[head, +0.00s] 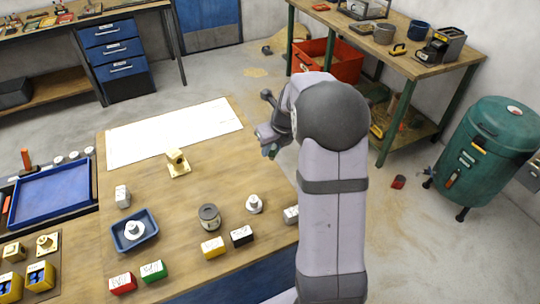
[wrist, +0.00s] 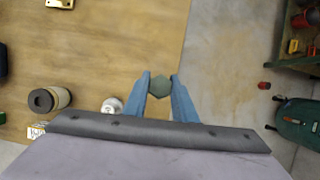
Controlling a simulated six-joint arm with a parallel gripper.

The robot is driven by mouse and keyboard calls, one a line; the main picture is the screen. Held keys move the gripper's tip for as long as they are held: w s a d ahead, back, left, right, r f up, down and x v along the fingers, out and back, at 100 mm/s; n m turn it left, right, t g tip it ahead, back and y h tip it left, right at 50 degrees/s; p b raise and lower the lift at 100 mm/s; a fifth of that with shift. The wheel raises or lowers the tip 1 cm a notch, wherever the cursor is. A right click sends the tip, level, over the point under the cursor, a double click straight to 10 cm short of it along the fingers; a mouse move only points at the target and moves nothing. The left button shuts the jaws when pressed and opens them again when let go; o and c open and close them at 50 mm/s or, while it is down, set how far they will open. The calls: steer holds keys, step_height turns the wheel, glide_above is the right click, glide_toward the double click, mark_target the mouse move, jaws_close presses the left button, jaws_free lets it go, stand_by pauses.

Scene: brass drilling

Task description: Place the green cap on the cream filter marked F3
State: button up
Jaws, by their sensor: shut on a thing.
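My gripper (wrist: 160,92) is shut on a green hexagonal cap (wrist: 159,85), held between the blue fingertips. In the head view my gripper (head: 268,140) is raised over the table's right edge, with the green cap (head: 270,151) just showing below it. A cream-white round fitting (head: 254,204) stands on the table, apart from the gripper; it also shows in the wrist view, partly behind the gripper. Another such fitting (head: 133,230) stands in a small blue tray (head: 147,242). I cannot read an F3 mark on either, so I cannot tell which is the filter.
A brass piece (head: 177,163) is near a white sheet (head: 174,131). The table's middle right is clear.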

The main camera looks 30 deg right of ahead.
steer(key=shift+w+a, duration=0.1)
steer(key=shift+a, duration=0.25)
steer(key=w+a+r+n+y, duration=0.1)
steer(key=w+a+r+n, duration=0.2)
steer(key=a, duration=0.8)
step_height(320, 180, up, 4)
steer(key=n+g+y+b, duration=0.1)
steer(key=n+g+y, duration=0.3)
steer(key=n, duration=1)
glide_above(201, 214)
steer(key=d, duration=0.2)
steer(key=shift+r+g+h, duration=0.15)
steer(key=shift+g+h, duration=0.15)
steer(key=shift+f+p, duration=0.85)
steer(key=shift+f, duration=4.15)
steer(key=shift+f, duration=0.1)
